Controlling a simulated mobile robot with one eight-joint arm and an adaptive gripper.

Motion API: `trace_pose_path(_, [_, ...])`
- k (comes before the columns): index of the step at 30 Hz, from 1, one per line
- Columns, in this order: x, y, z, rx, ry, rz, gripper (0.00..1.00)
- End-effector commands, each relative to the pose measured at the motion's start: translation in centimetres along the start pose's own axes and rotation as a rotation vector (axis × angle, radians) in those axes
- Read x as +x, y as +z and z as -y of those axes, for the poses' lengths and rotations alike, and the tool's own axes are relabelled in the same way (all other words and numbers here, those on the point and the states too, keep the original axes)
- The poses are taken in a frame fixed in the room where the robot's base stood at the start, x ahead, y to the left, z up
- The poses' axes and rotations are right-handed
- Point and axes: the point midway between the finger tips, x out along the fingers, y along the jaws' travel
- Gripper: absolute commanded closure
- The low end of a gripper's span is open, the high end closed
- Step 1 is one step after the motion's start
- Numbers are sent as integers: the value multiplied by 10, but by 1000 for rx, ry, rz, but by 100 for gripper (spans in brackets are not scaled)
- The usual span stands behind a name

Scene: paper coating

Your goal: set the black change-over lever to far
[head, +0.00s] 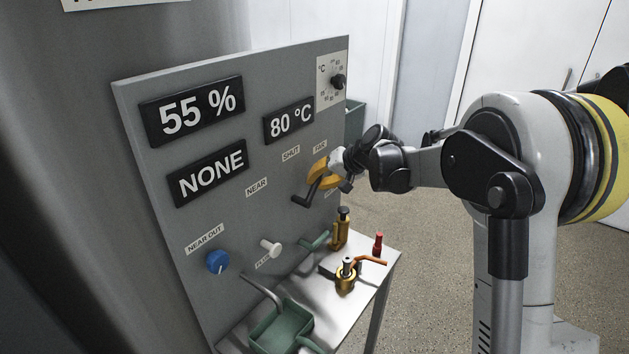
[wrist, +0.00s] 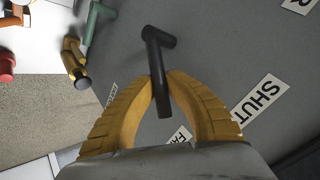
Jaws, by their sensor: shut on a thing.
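The black change-over lever (head: 305,197) is on the grey panel, below the SHUT and FAR labels. In the wrist view the lever (wrist: 160,80) has a short crosspiece at its upper end, and its bar runs down between the yellow fingers. The bar's lower end shows close to the FAR label (wrist: 180,135), which is partly covered by a finger. My gripper (head: 315,180) is at the panel with its fingers shut on the lever's bar; the wrist view shows the gripper (wrist: 160,78) with one finger on each side. The SHUT label (wrist: 260,97) lies to the right there.
The panel (head: 215,220) also carries a blue knob (head: 217,262), a white knob (head: 270,246) and a temperature dial (head: 338,82). Below, a small table (head: 375,285) holds a green tray (head: 280,325) and brass fittings (head: 345,275). Open floor lies right of the table.

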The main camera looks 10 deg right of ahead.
Motion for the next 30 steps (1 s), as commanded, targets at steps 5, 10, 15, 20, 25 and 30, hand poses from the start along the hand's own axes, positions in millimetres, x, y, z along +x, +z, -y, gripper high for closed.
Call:
trace_pose_path(5, [3, 2, -5, 37, -19, 35, 100])
trace_pose_path(10, [4, 2, -6, 53, -27, 48, 100])
trace_pose_path(15, [4, 2, -6, 55, -29, 51, 100])
trace_pose_path(20, [4, 2, -6, 55, -28, 51, 100])
trace_pose_path(25, [4, 2, -6, 55, -28, 50, 62])
trace_pose_path(30, [3, 1, -5, 55, -29, 47, 62])
